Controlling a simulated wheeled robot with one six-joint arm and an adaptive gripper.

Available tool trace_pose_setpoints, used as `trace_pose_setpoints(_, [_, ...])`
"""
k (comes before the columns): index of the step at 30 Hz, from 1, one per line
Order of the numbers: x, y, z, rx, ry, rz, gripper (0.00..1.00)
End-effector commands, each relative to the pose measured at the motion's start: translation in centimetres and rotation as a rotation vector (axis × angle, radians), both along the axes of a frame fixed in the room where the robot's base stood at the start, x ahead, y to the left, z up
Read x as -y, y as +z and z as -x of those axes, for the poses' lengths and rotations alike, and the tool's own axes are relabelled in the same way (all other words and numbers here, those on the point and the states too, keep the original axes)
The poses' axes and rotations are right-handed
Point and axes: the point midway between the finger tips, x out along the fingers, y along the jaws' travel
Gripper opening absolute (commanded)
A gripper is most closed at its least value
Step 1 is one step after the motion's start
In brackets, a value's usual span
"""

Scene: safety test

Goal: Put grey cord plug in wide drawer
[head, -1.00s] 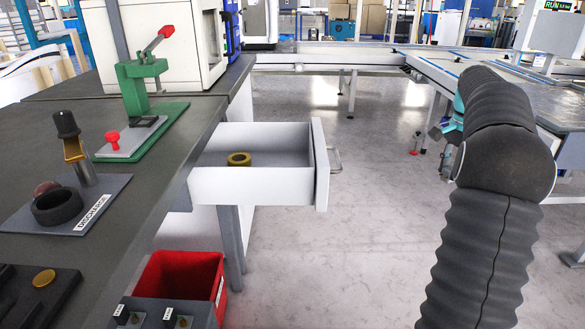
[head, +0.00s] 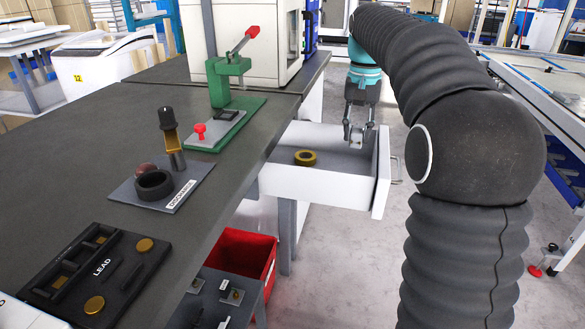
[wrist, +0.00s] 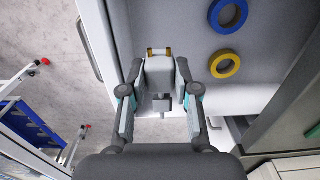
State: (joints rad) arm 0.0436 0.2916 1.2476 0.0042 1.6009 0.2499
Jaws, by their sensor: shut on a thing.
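The wide drawer (head: 318,181) is white and pulled out from under the bench, with its front panel at the right. My gripper (head: 358,138) is above the drawer's front end, pointing down. In the wrist view my gripper (wrist: 158,98) is shut on the grey cord plug (wrist: 159,68), whose brass pins point away from my wrist. The plug is over the drawer's interior, near its front panel and a side wall. I cannot tell its exact height above the floor of the drawer. The fingers hide part of the plug.
A yellow ring (head: 305,157) lies in the drawer; a blue ring (wrist: 228,15) beside it shows in the wrist view. The bench (head: 70,180) holds a green press (head: 232,85) and an ergonomic-looking black fixture (head: 160,187). A red bin (head: 245,252) stands below. The drawer floor between plug and rings is clear.

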Motion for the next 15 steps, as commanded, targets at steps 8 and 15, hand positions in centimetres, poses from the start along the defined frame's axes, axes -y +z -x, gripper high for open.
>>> trace_pose_setpoints(8, [-1.4, -2.7, 0.1, -0.003, -0.022, 0.000, 0.00])
trace_pose_setpoints(15, [-1.4, -6.2, 0.1, -0.001, -0.021, 0.000, 0.00])
